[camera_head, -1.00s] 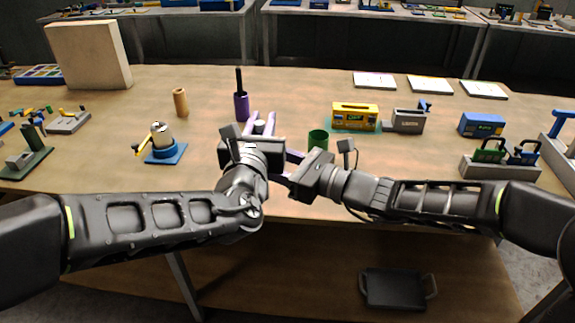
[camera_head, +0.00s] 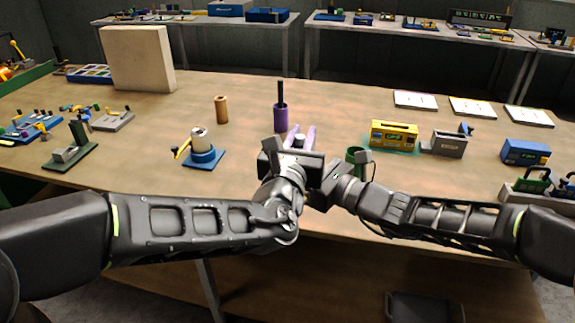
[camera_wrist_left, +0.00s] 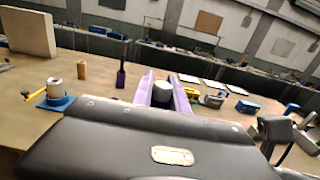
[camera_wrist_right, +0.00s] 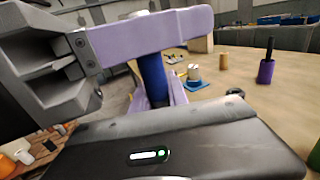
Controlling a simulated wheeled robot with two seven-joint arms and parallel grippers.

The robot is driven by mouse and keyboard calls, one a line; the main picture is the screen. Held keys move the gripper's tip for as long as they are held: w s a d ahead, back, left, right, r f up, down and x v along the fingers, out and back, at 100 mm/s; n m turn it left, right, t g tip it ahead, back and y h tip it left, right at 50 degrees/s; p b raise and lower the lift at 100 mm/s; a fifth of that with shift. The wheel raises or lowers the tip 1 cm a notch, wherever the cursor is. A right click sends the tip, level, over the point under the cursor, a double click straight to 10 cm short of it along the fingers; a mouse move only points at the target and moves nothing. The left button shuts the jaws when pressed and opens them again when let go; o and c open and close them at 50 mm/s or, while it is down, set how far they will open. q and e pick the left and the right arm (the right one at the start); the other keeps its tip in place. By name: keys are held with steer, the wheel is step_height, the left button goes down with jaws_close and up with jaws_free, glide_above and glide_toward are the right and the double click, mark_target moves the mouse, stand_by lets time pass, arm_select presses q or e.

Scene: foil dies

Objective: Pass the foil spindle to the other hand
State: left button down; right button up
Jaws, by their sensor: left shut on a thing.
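The foil spindle, a blue rod (camera_wrist_right: 153,78) with a pale grey-white end (camera_wrist_left: 162,93), stands between the purple fingers of my left gripper (camera_head: 301,137). That gripper is shut on it, above the bench. In the right wrist view, a purple left finger crosses in front of the blue rod. My right gripper (camera_wrist_right: 158,98) has its purple fingers on either side of the rod, below the left finger. I cannot tell whether they touch it. In the head view, the right fingers are hidden behind the left gripper.
A purple holder (camera_head: 281,118) with a dark rod stands behind the grippers. A green cup (camera_head: 356,156) is close by the right wrist. A yellow box (camera_head: 393,137), a blue-based device (camera_head: 205,157) and a tan cylinder (camera_head: 221,109) stand on the bench. The front middle is bare.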

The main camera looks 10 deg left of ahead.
mark_target(298, 147)
stand_by(0.3)
arm_select(q)
steer(key=c, duration=1.2)
jaws_free()
steer(key=s, duration=0.7)
steer(key=shift+s, duration=0.25)
steer(key=shift+a, duration=0.1)
